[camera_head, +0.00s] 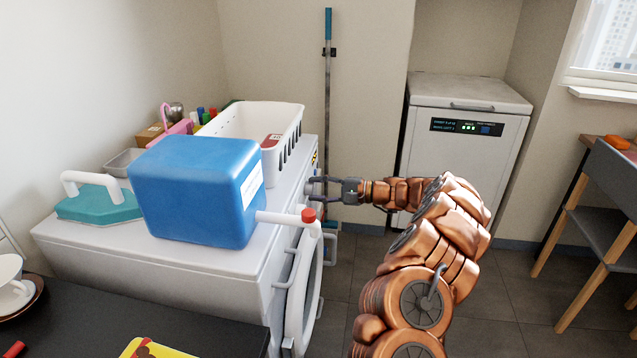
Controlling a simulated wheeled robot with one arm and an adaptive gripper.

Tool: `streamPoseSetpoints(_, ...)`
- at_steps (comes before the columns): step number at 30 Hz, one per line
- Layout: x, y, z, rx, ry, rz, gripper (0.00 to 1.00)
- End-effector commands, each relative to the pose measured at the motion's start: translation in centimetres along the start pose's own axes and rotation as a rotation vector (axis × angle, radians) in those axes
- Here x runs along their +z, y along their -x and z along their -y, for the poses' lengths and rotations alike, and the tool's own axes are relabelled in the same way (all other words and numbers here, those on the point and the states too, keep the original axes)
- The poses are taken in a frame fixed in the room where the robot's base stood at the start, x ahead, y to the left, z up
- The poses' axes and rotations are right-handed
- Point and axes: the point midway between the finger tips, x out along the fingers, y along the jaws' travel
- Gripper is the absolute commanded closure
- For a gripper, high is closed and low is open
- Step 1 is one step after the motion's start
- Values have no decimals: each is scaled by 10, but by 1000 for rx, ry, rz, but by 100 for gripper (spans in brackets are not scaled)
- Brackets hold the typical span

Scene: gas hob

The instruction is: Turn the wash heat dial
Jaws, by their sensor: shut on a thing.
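The white washing machine (75,250) stands at the left, with its front face turned to the right. My gripper (320,187) is at the upper part of that front, reached from the right by my copper-coloured arm. Its fingers are shut on the small pale dial (313,187) on the front panel. The fingers cover much of the dial, so its marking and angle cannot be read. The round door (303,290) is seen edge-on below and nearer than the gripper.
On the washer top are a blue container (185,190) with a red-capped spout, a white basket (285,125) and a teal-based item with a white handle (98,203).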

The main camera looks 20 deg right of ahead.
Motion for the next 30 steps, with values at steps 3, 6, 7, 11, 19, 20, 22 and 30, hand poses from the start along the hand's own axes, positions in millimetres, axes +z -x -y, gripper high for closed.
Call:
streamPoseSetpoints(3, 0, 0, 2, 4, -41, 1, 94)
streamPoseSetpoints(6, 0, 0, 1, 6, -63, 3, 94)
streamPoseSetpoints(7, 0, 0, 1, 6, -68, 3, 94)
streamPoseSetpoints(11, 0, 0, 1, 6, -80, 5, 94)
streamPoseSetpoints(19, 0, 0, 1, 6, -82, 5, 94)
streamPoseSetpoints(20, 0, 0, 1, 6, -82, 5, 94)
streamPoseSetpoints(22, 0, 0, 1, 6, -82, 5, 94)
streamPoseSetpoints(30, 0, 0, 0, 7, -82, 5, 33)
